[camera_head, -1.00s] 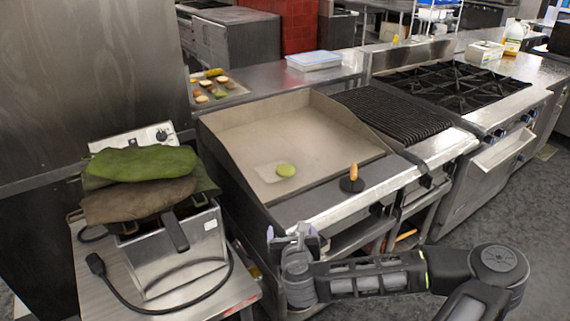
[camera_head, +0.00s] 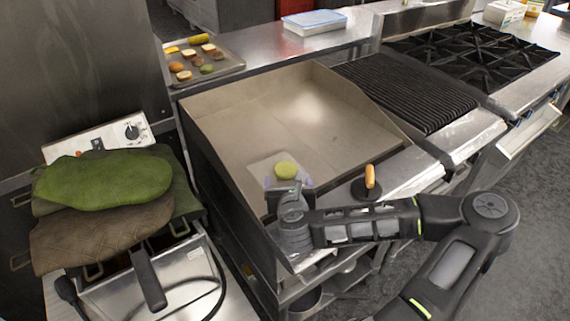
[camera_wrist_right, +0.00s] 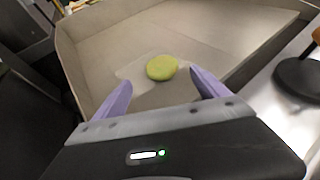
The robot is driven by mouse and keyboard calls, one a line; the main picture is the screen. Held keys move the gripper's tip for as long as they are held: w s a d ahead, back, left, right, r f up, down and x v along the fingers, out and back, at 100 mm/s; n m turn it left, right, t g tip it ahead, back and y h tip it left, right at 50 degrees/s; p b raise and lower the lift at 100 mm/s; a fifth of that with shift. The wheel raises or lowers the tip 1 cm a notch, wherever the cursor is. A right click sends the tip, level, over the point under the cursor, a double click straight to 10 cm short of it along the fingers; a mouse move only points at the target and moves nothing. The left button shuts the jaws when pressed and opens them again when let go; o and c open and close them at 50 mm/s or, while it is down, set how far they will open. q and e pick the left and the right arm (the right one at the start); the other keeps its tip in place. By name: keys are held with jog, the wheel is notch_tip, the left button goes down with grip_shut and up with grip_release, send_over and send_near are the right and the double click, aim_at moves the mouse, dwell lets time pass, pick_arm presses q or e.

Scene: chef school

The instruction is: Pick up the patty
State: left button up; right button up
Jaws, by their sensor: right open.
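The patty is a round yellow-green disc (camera_head: 286,170) on the griddle near its front. It lies on a pale, thin square sheet (camera_head: 262,167). In the right wrist view the patty (camera_wrist_right: 162,67) lies beyond and between the fingertips, apart from both. My right gripper (camera_head: 288,186) is open and empty, just in front of the patty in the head view. Its purple fingers (camera_wrist_right: 158,88) are spread wide. My left gripper is not in view.
The flat griddle (camera_head: 330,118) has raised side walls and is otherwise clear. A round black press with a wooden handle (camera_head: 370,177) stands on its front ledge, right of my gripper. A tray (camera_head: 222,62) of food sits behind. Green and brown mitts (camera_head: 105,178) lie on a fryer at left.

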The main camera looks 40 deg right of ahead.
aim_at(286, 171)
jog(key=shift+x, duration=1.35)
jog(key=p+x, duration=0.1)
jog(key=x, duration=0.4)
jog(key=shift+d, duration=0.1)
jog(key=shift+c, duration=0.4)
jog(key=c, duration=1.4)
notch_tip(286, 171, up, 10)
